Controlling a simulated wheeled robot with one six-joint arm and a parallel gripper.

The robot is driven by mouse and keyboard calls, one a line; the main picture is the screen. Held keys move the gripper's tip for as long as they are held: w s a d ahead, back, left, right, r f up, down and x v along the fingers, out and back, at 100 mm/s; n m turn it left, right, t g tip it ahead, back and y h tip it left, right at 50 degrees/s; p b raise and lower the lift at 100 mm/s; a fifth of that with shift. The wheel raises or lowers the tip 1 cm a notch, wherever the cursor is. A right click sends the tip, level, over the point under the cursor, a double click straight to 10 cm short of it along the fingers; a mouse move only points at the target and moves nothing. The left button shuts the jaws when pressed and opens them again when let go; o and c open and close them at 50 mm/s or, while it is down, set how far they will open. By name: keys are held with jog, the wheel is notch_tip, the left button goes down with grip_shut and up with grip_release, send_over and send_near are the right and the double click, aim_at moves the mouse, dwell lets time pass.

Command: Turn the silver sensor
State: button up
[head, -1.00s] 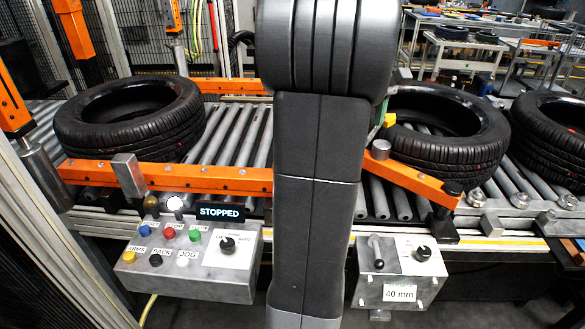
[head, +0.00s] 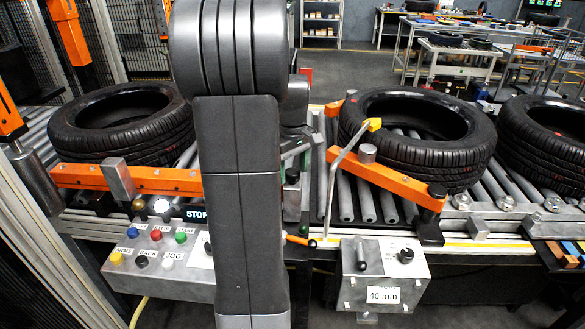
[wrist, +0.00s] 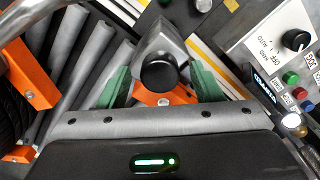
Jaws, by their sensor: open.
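A silver block with a round black end (wrist: 160,72), which looks like the silver sensor, shows in the wrist view. It stands over an orange bar between the two green fingertips of my gripper (wrist: 161,85). The gripper is open, with one finger on each side of the block. I cannot tell whether either finger touches it. In the head view my arm covers much of the middle, and I cannot make out the block or the fingertips clearly there.
Tyres lie on the roller conveyor at left (head: 120,140) and right (head: 420,150). Orange guide bars (head: 160,180) cross it. A button panel (head: 150,285) stands front left, partly behind my arm. A metal box marked 40 mm (head: 345,295) and a yellow-tipped rod (head: 340,165) are to the right.

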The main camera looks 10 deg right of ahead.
jog(key=c, duration=1)
jog(key=shift+m, duration=0.7)
jog(key=o, duration=1)
jog(key=shift+r, duration=0.1)
notch_tip(320, 180, up, 14)
